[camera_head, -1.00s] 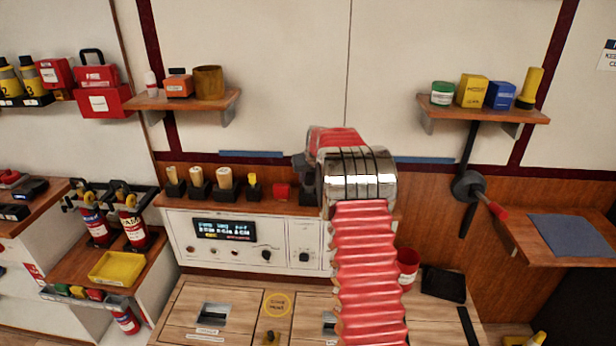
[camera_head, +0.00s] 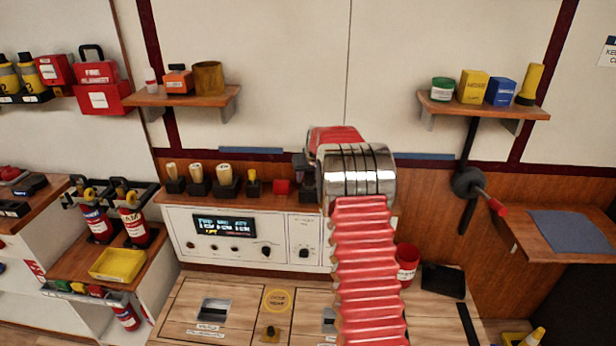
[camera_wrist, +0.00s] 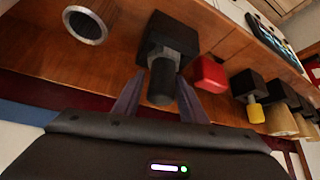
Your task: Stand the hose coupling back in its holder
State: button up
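The hose coupling (camera_wrist: 161,82), which I take to be the dark grey cylinder with a wider faceted part, is in the wrist view. It appears to stand in or against a square black holder (camera_wrist: 152,38) on the wooden ledge; how deeply it sits is hidden. My gripper (camera_wrist: 161,77) has one finger on each side of the coupling, with a small gap visible at the left finger. In the head view my arm covers most of this spot; only a dark part of the holder (camera_head: 308,190) shows left of it.
Beside the holder are a red block (camera_wrist: 209,75) and a yellow-tipped piece in a black base (camera_wrist: 255,112). A hollow grey ring (camera_wrist: 85,25) stands on the other side. Several handles in black bases line the ledge (camera_head: 224,177). A red cup (camera_head: 406,262) is below, right of my arm.

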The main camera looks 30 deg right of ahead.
jog(key=shift+o, duration=0.6)
jog(key=shift+a+f, duration=0.15)
jog(key=v, duration=1.3)
jog(key=shift+s+r, duration=0.2)
jog(key=shift+r, duration=0.15)
dwell(0.9)
